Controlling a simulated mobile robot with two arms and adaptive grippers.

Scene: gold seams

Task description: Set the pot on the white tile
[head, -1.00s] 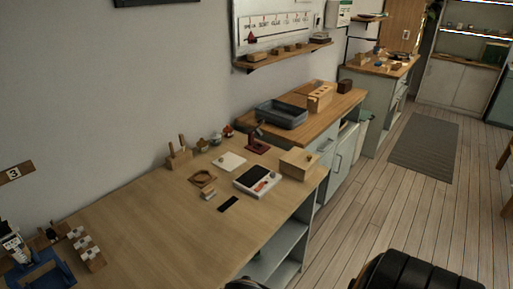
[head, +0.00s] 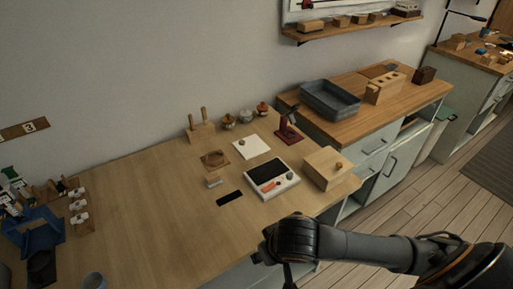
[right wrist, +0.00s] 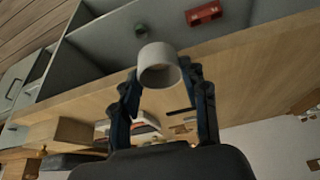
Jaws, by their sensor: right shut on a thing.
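My right gripper (right wrist: 158,72) is shut on a pale grey, round, hollow pot (right wrist: 158,66), seen in the right wrist view. The pot sits between the two fingertips with its open end showing. In the head view my right arm comes in from the right along the table's front edge; its gripper and the held pot cannot be made out there. The white tile (head: 252,147) lies flat on the wooden table, toward the back right, with a small knob-like thing at its left edge. My left gripper is not in view.
A white-framed black pad (head: 272,179), wooden box (head: 326,168), dark red stand (head: 288,126) and small lidded jars (head: 246,116) surround the tile. A wooden coaster (head: 215,160) lies left of it. The table's middle-left is clear.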

